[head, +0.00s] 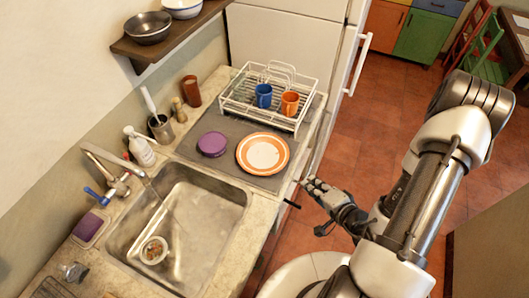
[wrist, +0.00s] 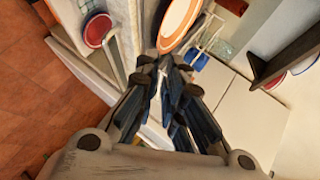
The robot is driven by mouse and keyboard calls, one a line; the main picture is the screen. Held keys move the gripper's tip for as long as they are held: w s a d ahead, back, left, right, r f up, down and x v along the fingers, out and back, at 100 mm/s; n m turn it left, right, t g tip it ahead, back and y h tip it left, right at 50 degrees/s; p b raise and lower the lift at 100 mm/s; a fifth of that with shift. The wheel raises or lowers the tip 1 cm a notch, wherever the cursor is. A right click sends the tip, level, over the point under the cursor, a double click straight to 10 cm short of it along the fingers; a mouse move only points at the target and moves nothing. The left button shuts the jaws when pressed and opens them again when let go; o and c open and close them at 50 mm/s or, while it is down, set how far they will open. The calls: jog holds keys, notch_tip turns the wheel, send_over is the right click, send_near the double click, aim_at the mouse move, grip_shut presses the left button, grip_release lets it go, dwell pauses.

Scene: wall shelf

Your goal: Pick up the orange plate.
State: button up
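The orange plate (head: 263,153) is white with orange rings and lies flat on a grey mat on the counter, next to the dish rack. In the wrist view, part of the plate (wrist: 179,24) shows at the top, cut off by the picture edge, beyond my fingertips. My gripper (head: 314,206) is to the right of the plate, past the counter's front edge, and apart from it. Its fingers (wrist: 167,75) are spread with nothing between them.
A purple round dish (head: 212,144) lies just left of the plate. A white dish rack (head: 245,107) with a blue mug (head: 263,96) and an orange mug (head: 290,103) stands behind it. The sink (head: 178,225) is in front. A wall shelf (head: 170,40) holds bowls.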

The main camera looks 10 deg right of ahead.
jog(key=b, duration=0.7)
send_near(285, 170)
notch_tip(285, 170, up, 3)
jog(key=b+x, duration=0.6)
jog(key=x, duration=0.3)
jog(key=shift+w+a, duration=0.1)
jog(key=shift+w, duration=0.35)
jog(key=shift+c, duration=0.5)
grip_shut()
jog(key=shift+r, duration=0.1)
